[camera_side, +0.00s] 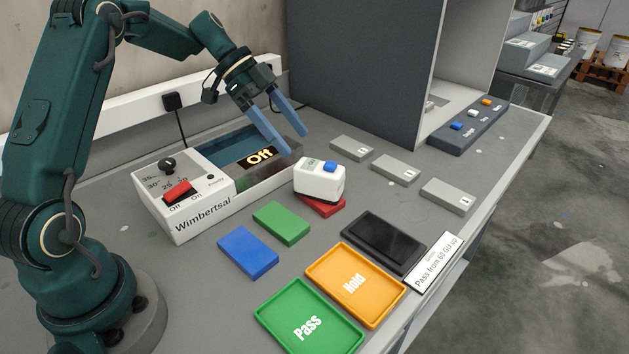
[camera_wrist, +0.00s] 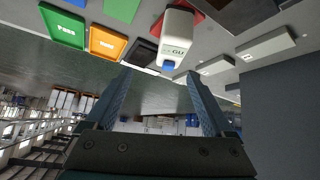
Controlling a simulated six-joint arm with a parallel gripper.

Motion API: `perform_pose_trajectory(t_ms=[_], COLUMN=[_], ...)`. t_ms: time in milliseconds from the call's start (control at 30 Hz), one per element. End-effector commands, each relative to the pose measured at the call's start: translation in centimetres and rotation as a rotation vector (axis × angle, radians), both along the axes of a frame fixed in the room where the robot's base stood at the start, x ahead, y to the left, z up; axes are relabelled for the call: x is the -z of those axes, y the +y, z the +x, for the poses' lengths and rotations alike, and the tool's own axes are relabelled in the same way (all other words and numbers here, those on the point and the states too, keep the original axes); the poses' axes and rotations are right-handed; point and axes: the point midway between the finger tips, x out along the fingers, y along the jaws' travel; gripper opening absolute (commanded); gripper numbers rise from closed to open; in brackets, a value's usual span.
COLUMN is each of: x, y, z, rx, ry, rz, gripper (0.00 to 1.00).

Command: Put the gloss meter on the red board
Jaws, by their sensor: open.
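The gloss meter (camera_side: 319,184) is a white box with a blue button on top. It stands upright on the red board (camera_side: 325,208), which shows along its front lower edge. The wrist view also shows the gloss meter (camera_wrist: 177,30), with red of the board (camera_wrist: 197,14) beside it. The meter hides most of the board. My gripper (camera_side: 296,144) is open and empty, with its blue fingers above and behind the meter, apart from it. It also shows in the wrist view (camera_wrist: 161,80).
Green (camera_side: 281,222) and blue (camera_side: 247,251) boards, a black pad (camera_side: 383,242), Hold (camera_side: 314,270) and Pass (camera_side: 268,342) trays lie in front. Grey blocks (camera_side: 394,170) lie right.

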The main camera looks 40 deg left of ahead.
Motion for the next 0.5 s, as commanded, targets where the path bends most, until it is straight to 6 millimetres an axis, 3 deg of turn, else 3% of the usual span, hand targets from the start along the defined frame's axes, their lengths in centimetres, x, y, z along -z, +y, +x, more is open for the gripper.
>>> perform_pose_trajectory(t_ms=[200, 500], x=[-3.3, -5.0], y=[-4.3, -7.5], z=[-4.7, -12.9], rx=[-0.203, -0.599], ry=[0.183, 0.268], rz=[0.137, 0.275], gripper=[0.87, 0.87])
